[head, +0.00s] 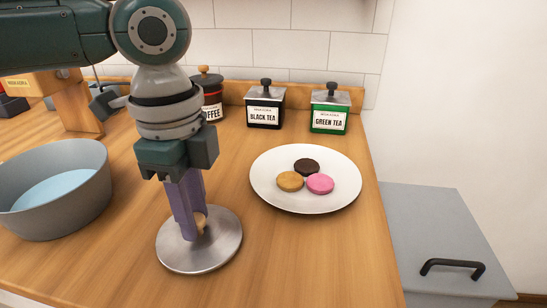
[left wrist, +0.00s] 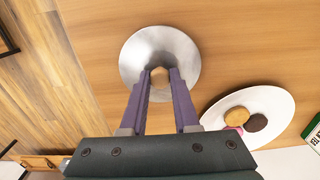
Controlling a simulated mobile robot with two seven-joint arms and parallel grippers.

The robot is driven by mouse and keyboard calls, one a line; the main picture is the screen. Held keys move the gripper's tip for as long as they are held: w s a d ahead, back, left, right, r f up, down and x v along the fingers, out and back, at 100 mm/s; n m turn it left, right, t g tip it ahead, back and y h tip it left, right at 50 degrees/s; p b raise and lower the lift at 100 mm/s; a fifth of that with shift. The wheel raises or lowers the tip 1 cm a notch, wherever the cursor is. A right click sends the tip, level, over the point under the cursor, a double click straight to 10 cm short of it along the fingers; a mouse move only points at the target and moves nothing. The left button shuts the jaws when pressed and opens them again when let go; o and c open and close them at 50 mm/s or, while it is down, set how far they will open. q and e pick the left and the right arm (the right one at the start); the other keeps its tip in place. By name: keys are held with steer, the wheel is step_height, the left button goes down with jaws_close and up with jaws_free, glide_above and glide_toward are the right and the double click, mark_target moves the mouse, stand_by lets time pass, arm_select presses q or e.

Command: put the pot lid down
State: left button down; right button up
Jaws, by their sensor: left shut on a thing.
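The pot lid (head: 222,252) is a round silver metal disc with a wooden knob, at the front middle of the wooden counter in the head view. It also shows in the left wrist view (left wrist: 139,53). My left gripper (head: 198,226) points down with its purple fingers shut on the lid's knob; the wrist view shows the knob between the fingertips (left wrist: 160,76). The lid looks level and at or very near the counter top; I cannot tell whether it touches. My right gripper is not in view.
A grey pot-like bowl (head: 95,200) stands at the left. A white plate (head: 270,193) with three round cookies (head: 290,181) lies right of the lid. Canisters for coffee (head: 212,98), black tea (head: 265,107) and green tea (head: 330,110) line the back. The counter's right edge is beyond the plate.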

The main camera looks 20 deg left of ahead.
arm_select(q)
steer(key=c, duration=0.7)
jaws_free()
steer(key=shift+f, duration=0.1)
steer(key=shift+o, duration=0.2)
